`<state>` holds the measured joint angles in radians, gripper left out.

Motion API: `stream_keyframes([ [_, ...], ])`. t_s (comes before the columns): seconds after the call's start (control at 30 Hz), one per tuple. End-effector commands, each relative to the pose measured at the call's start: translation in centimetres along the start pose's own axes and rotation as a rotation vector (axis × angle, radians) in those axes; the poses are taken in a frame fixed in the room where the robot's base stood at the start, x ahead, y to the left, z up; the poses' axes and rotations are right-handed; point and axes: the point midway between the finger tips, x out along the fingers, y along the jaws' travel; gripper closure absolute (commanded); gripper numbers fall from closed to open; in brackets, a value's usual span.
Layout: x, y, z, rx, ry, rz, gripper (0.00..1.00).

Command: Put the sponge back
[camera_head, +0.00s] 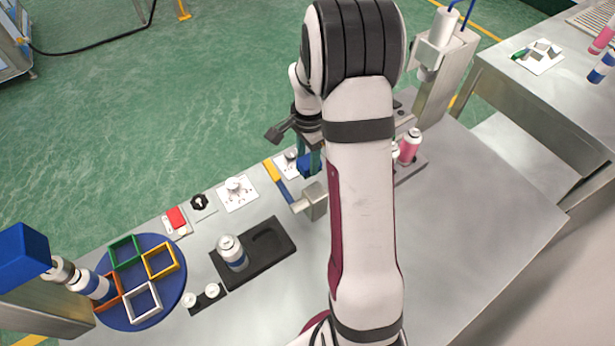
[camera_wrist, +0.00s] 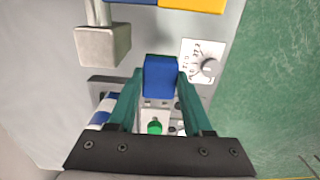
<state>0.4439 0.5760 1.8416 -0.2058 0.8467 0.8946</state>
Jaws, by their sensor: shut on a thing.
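A blue block (camera_wrist: 161,76), which looks like the sponge, sits between the two green fingertips of my gripper (camera_wrist: 160,85) in the wrist view. My gripper is shut on it. In the head view, the blue block (camera_head: 305,168) shows below the green fingers of my gripper (camera_head: 308,161), partly hidden by my arm. The held block is close to a white plate with a dial (camera_wrist: 203,64) and a grey metal block (camera_wrist: 103,46). I cannot tell whether its underside touches anything.
A blue-and-yellow bar (camera_head: 275,178) lies left of my gripper. A pink can (camera_head: 409,145) stands to its right. A black tray (camera_head: 278,255) holds a can (camera_head: 232,253); a blue disc (camera_head: 170,308) bears coloured square frames. The table's right part is clear.

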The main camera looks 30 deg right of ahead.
Motion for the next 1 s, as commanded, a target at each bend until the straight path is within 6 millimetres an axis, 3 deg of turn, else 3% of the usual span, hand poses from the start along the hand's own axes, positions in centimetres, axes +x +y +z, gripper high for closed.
stream_keyframes([
  [0.3,6.0,0.0,0.0,-0.005,-0.001,0.001,1.00],
  [0.67,6.6,-0.1,0.0,-0.005,0.000,-0.001,1.00],
  [0.7,6.6,-0.1,0.0,-0.005,0.000,-0.001,0.46],
  [0.87,6.6,-0.1,0.0,-0.006,0.001,-0.001,0.20],
  [1.0,6.5,-0.1,0.0,-0.006,0.001,-0.001,0.20],
])
